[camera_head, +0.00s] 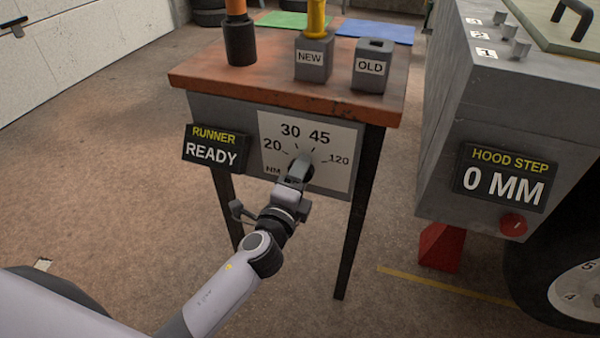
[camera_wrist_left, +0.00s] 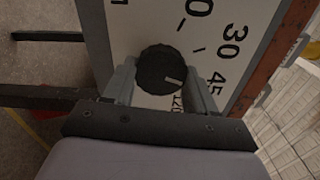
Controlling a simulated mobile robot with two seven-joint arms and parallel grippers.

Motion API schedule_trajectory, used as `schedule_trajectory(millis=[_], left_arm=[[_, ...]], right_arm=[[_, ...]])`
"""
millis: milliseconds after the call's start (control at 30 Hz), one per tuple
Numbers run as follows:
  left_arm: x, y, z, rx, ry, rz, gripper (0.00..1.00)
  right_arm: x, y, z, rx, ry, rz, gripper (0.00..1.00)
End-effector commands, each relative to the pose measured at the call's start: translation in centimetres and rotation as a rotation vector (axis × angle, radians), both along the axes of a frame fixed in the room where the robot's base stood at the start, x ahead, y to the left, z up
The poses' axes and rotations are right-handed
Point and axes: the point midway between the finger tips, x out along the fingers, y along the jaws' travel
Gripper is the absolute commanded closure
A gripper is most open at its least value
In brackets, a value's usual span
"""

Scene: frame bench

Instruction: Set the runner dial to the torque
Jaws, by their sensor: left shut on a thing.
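The runner dial is a black knob (camera_wrist_left: 160,68) with a white pointer mark, on a white scale plate (camera_head: 338,178) marked 20, 30, 45 and 120 NM. The plate is on the front of the bench (camera_head: 228,108). In the left wrist view the mark points roughly to the 45 side, near the 120 label; its exact setting is hard to tell. My left gripper (camera_head: 300,170) is shut on the knob, one finger on each side, and mostly hides it in the head view. The runner display (camera_head: 216,148) reads READY. My right gripper is not in view.
On the bench top stand a NEW block (camera_head: 313,58), an OLD block (camera_head: 371,66) and a dark holder (camera_head: 240,42) with an orange part.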

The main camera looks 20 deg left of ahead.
Motion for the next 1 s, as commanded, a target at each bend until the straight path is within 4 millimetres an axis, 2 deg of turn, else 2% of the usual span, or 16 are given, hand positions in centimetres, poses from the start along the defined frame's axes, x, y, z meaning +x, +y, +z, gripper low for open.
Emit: schedule_trajectory(millis=[300, 733, 767, 800, 833, 1000], left_arm=[[-0.02, 0.0, -0.07, 0.077, -0.002, 0.0, 0.74], [-0.02, 0.0, -0.09, 0.083, -0.002, 0.0, 0.74], [-0.02, 0.0, -0.09, 0.083, -0.002, 0.0, 0.34], [-0.02, 0.0, -0.09, 0.082, -0.002, 0.0, 0.21], [-0.02, 0.0, -0.08, 0.082, -0.002, 0.0, 0.18], [-0.01, 0.01, -0.06, 0.082, -0.002, 0.0, 0.18]], right_arm=[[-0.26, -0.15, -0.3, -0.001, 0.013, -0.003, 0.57], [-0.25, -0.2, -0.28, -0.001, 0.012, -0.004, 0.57], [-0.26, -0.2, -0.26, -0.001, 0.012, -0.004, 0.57], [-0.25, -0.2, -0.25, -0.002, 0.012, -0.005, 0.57], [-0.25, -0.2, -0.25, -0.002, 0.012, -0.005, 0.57], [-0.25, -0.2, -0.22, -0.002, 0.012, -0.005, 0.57]])
